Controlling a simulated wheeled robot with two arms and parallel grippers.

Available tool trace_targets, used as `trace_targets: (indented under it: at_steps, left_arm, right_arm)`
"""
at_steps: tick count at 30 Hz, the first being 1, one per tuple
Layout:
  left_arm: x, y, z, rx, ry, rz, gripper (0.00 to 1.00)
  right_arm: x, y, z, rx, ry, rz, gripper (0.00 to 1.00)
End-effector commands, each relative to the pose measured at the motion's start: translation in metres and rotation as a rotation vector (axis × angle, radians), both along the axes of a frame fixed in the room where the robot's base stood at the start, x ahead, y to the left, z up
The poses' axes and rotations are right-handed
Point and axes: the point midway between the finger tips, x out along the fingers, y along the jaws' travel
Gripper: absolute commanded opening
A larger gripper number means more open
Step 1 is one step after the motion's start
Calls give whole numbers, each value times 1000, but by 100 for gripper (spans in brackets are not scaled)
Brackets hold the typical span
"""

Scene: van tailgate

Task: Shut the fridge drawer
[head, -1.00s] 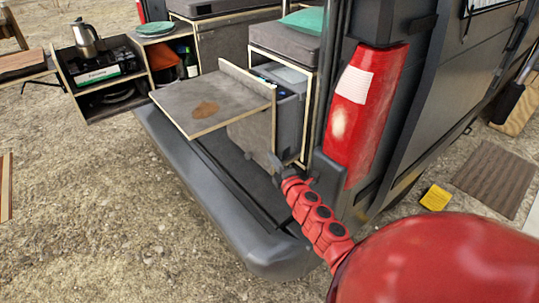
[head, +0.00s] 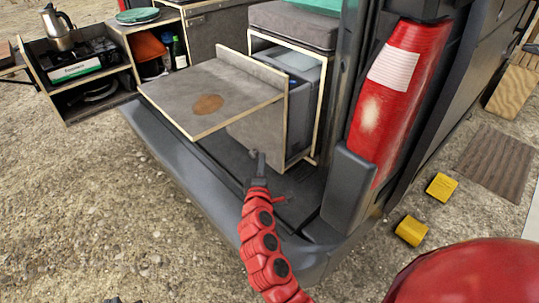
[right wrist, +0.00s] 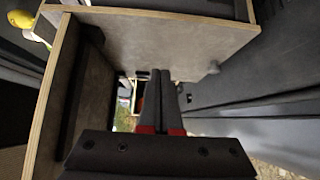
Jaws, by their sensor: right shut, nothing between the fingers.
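The fridge drawer (head: 262,136) stands out from the back of the van, with a grey front panel edged in pale plywood. The grey fridge (head: 305,92) shows in part behind the panel. A grey flap with a brown round patch (head: 192,95) juts out level from the front and hides part of it. My right gripper (head: 261,157) is shut and empty, low by the drawer front; I cannot tell whether it touches. My left gripper is not clearly seen.
The bumper (head: 195,175) runs below the drawer, and the red tail light (head: 398,95) is to its right. At left an open kitchen box (head: 90,82) holds a stove and kettle. Yellow blocks (head: 441,187) lie on the gravel at right.

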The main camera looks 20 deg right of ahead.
Motion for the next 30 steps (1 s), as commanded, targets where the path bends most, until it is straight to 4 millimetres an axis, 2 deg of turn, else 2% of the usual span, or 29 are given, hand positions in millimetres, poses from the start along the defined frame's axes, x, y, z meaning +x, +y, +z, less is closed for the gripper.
trace_targets:
  at_steps: [6, 12, 15, 19, 30]
  left_arm:
    - [0, 0, 1, 0, -1, 0, 0]
    - [0, 0, 0, 0, 0, 0, 0]
    - [0, 0, 3, 0, 0, 0, 0]
    - [0, 0, 4, 0, -1, 0, 0]
    - [0, 0, 5, 0, 0, 0, 0]
  right_arm:
    - [43, -21, 2, 1, -4, -2, 0]
    - [77, -40, 2, 1, -3, 0, 0]
    - [80, -56, 2, 2, -1, -2, 0]
    - [85, -67, 2, 1, -4, 1, 0]
    - [87, -71, 1, 0, -3, 4, 0]
